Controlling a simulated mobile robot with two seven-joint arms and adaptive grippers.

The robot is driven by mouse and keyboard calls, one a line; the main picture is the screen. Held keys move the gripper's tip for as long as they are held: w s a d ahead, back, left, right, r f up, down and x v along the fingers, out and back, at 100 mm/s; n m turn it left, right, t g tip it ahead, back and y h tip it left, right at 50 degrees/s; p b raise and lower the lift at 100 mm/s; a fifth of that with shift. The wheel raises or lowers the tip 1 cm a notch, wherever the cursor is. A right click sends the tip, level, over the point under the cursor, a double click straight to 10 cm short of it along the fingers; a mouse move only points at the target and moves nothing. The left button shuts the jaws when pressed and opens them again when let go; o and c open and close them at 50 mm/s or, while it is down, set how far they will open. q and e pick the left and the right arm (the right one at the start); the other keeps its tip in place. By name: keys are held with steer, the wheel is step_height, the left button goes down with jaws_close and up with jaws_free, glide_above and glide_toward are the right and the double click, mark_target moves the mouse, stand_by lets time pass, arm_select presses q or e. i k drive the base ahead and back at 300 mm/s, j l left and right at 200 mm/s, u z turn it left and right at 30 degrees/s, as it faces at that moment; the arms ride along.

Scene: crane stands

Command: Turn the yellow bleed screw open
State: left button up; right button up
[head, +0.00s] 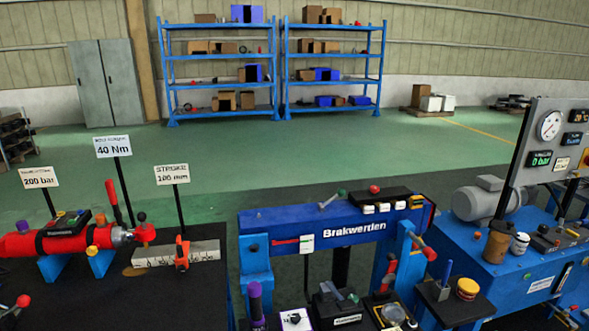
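A red cylinder (45,243) lies on blue supports on the dark bench at the left, under the "200 bar" sign (39,177). A small yellow-orange part (91,250) shows on the front of the cylinder; it may be the yellow bleed screw, but it is too small to tell its shape or how far it is turned. Neither of my grippers is in view.
A blue "Brakwerden" frame (308,222) stands in the middle. A blue unit with a motor (490,198) and a gauge panel (548,125) stands at the right. A ruler block (208,251) lies right of the cylinder. Green floor behind is open.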

mark_target(92, 250)
steer(key=u, duration=1.5)
